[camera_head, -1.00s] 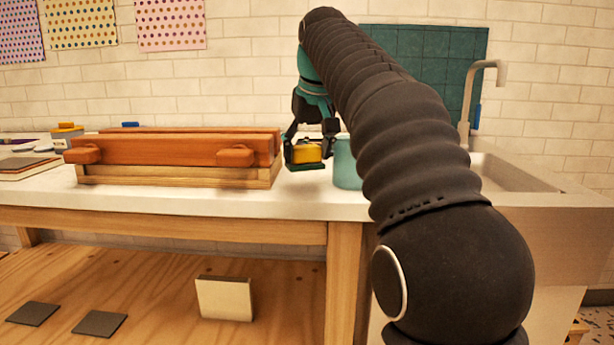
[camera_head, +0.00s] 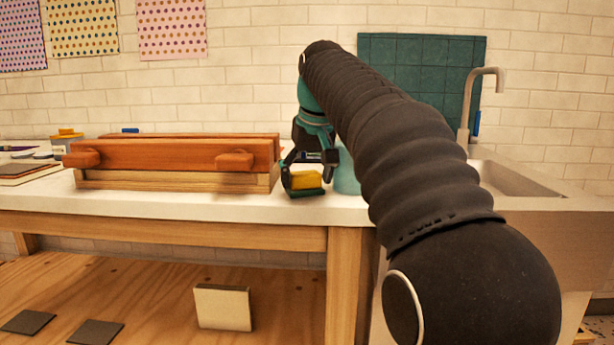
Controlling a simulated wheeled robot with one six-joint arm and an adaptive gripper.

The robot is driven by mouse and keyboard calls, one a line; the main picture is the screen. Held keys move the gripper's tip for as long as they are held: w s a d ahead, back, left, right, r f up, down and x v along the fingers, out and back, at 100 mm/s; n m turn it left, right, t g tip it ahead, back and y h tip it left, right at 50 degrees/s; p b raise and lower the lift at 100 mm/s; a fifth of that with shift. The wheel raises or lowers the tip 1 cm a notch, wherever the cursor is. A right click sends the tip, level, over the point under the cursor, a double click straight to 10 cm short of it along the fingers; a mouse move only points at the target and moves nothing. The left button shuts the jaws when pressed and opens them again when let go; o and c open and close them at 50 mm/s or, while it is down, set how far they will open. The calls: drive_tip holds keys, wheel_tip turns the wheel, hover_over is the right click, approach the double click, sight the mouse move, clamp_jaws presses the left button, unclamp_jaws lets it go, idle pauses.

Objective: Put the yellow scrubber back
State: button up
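The yellow scrubber (camera_head: 306,180), a yellow block on a dark green underside, is at the right end of the wooden bench vise, over the white countertop. My gripper (camera_head: 308,176) reaches down around it, one finger at its left and one at its right. The gripper looks shut on the scrubber, though the contact is small and partly hidden. The scrubber sits slightly tilted. I cannot tell whether its underside touches the countertop. A teal container (camera_head: 346,175) stands just right of it, partly hidden by my arm.
The orange-and-wood vise (camera_head: 180,165) fills the counter's middle left. A tub with a yellow lid (camera_head: 67,138) and flat books (camera_head: 30,168) are at far left. The sink (camera_head: 515,180) and tap (camera_head: 466,105) are at right. A narrow strip of countertop (camera_head: 200,207) lies clear in front.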

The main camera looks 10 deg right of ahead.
drive_tip(key=shift+r, duration=0.1)
drive_tip(key=p+v, duration=0.3)
drive_tip(key=v, duration=0.9)
drive_tip(key=s+f, duration=1.2)
drive_tip(key=f, duration=0.4)
drive_tip(key=s+f+t, duration=0.1)
drive_tip(key=s+f, duration=1.2)
drive_tip(key=f, duration=0.4)
drive_tip(key=shift+a+f+m, duration=0.15)
drive_tip(key=shift+a+m, duration=0.25)
drive_tip(key=shift+a, duration=0.05)
drive_tip(key=shift+s, duration=0.1)
